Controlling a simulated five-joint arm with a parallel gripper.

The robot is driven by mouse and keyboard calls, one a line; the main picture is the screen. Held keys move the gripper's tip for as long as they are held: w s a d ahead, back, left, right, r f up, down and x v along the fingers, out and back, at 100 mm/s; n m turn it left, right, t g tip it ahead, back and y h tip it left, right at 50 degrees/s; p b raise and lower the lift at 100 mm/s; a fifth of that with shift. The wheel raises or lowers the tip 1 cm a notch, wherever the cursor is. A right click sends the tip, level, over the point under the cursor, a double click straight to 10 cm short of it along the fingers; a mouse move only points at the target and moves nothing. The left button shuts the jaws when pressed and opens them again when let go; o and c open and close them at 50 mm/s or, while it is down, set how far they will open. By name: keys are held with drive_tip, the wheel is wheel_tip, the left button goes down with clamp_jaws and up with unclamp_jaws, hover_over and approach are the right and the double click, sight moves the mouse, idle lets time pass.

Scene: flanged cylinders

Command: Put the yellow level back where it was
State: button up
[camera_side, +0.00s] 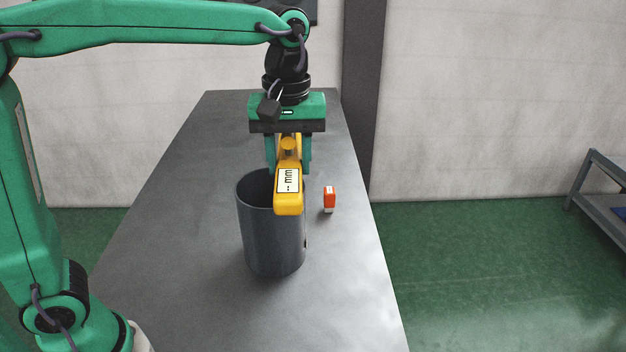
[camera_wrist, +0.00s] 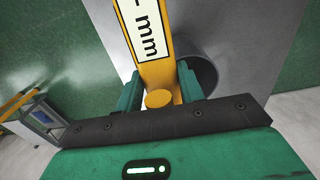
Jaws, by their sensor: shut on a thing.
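The yellow level (camera_side: 289,203) is a bar with a white "mm" label and a round yellow knob. It also shows in the wrist view (camera_wrist: 156,75). My gripper (camera_side: 289,165) is shut on the level, with a green finger on each side of it; in the wrist view the fingers (camera_wrist: 160,90) flank it near the knob. In the side view the level overlaps the rim of a dark grey open cylinder (camera_side: 268,245) that stands upright on the table. I cannot tell whether the level touches the rim. The inside of the cylinder is mostly hidden.
A small orange-red block with a white base (camera_side: 329,198) stands on the grey table (camera_side: 180,200), right of the cylinder. The table is clear to the left and in front.

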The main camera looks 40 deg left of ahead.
drive_tip(key=w+d+f, duration=0.3)
drive_tip(key=w+f, duration=0.5)
drive_tip(key=f, duration=0.3)
hover_over(349, 270)
wheel_tip(349, 270, down, 10)
drive_tip(key=shift+w+f, duration=0.1)
drive_tip(key=shift+f, duration=0.6)
drive_tip(key=shift+f, duration=0.1)
drive_tip(key=shift+f, duration=2.75)
drive_tip(key=shift+f, duration=0.55)
drive_tip(key=o, duration=1.3)
drive_tip(key=shift+r, duration=0.1)
